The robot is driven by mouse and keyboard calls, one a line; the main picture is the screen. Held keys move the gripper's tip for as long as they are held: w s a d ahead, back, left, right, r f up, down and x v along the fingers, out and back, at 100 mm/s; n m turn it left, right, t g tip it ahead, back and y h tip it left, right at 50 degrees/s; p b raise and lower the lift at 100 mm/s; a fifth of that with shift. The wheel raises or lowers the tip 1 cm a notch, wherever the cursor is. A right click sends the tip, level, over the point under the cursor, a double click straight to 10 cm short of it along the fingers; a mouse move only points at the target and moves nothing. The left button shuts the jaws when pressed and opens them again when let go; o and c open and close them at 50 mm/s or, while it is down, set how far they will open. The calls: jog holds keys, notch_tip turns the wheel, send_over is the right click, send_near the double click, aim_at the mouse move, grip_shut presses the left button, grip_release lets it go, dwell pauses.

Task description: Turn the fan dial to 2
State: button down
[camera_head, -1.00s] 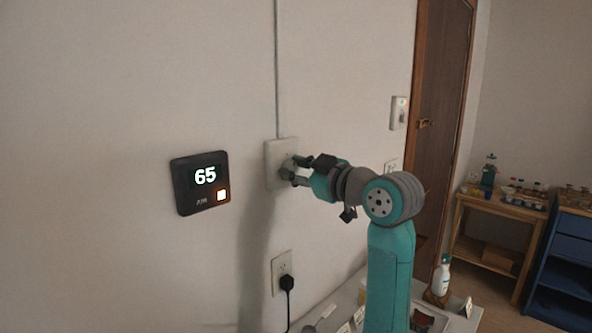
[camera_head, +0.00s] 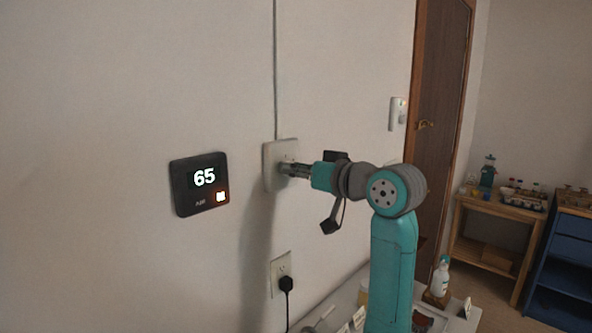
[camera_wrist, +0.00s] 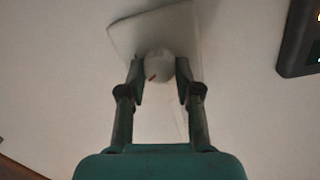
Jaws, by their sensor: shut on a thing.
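The fan dial is a pale round knob (camera_wrist: 158,66) with a short red mark, on a white wall plate (camera_head: 271,180). The plate also shows in the wrist view (camera_wrist: 125,35). My gripper (camera_wrist: 159,78) is shut on the dial, one finger on each side of it. In the head view my gripper (camera_head: 285,169) reaches the plate from the right and hides most of the dial. In the wrist view the red mark points to the lower left of the knob. I cannot read any numbers on the plate.
A black display (camera_head: 200,184) reading 65, with a lit square button, is on the wall to the left. An outlet (camera_head: 281,268) with a black plug is below. A table with a spray bottle (camera_head: 440,277) stands lower right.

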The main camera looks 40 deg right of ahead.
dwell(0.3)
jog(key=c, duration=0.8)
grip_release()
jog(key=s, duration=0.4)
jog(key=s+d, duration=0.1)
jog(key=s, duration=0.6)
jog(key=shift+s+d+r, duration=0.4)
jog(key=shift+s, duration=0.1)
